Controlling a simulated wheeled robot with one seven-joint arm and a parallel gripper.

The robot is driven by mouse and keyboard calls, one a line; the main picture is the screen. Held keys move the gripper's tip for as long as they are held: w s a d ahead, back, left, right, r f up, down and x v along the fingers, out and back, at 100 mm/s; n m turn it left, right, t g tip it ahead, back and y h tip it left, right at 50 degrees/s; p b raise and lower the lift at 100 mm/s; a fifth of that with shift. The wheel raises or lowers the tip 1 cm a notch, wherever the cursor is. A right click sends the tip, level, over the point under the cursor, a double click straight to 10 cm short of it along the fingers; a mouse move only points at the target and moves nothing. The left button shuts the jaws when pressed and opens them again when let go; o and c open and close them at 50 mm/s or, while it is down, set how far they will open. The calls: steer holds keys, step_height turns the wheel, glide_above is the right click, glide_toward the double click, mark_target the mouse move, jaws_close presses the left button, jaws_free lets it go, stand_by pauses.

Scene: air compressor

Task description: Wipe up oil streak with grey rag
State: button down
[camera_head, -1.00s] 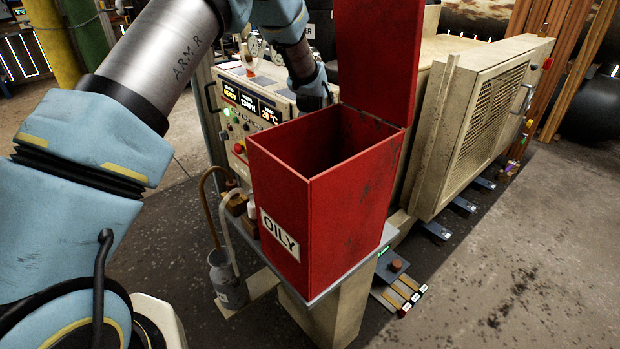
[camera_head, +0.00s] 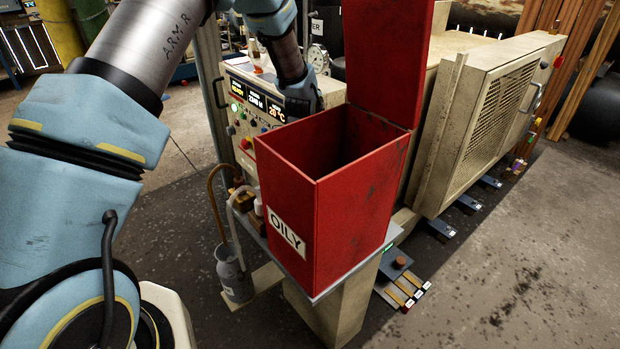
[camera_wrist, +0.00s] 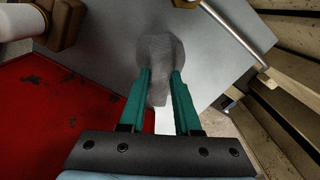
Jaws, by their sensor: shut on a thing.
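In the wrist view, my gripper (camera_wrist: 161,78) has two teal fingers shut on the grey rag (camera_wrist: 160,52). The rag hangs bunched between and beyond the fingertips, above a flat grey surface (camera_wrist: 110,40). I cannot tell whether the rag touches that surface. In the head view, my arm reaches behind the open red bin marked OILY, close to the control panel, and the fingers and rag are hidden there. I cannot make out an oil streak in either view.
The red OILY bin (camera_head: 345,215) stands open on a small stand, its lid upright. The control panel (camera_head: 250,108) is behind it. A grey can (camera_head: 234,276) with a hose stands at the bin's left. A beige machine cabinet (camera_head: 490,125) is at right. Bare floor lies at the right.

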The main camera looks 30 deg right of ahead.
steer(key=shift+s+a+f+p, duration=0.15)
steer(key=shift+s+a+p, duration=0.1)
steer(key=shift+a, duration=0.85)
steer(key=shift+s+a+f+p, duration=0.15)
steer(key=shift+s+a, duration=0.1)
steer(key=shift+a, duration=0.85)
steer(key=shift+s+a+r+p, duration=0.15)
steer(key=shift+a+p, duration=0.1)
steer(key=shift+a, duration=0.55)
steer(key=shift+s+a+f+p, duration=0.1)
steer(key=shift+s+a+p, duration=0.1)
steer(key=shift+a, duration=0.55)
steer(key=shift+w+r, duration=0.1)
steer(key=shift+r, duration=0.1)
step_height(320, 180, up, 6)
steer(key=p, duration=0.5)
steer(key=shift+d, duration=0.15)
step_height(320, 180, up, 3)
steer(key=p, duration=0.2)
steer(key=shift+p, duration=0.4)
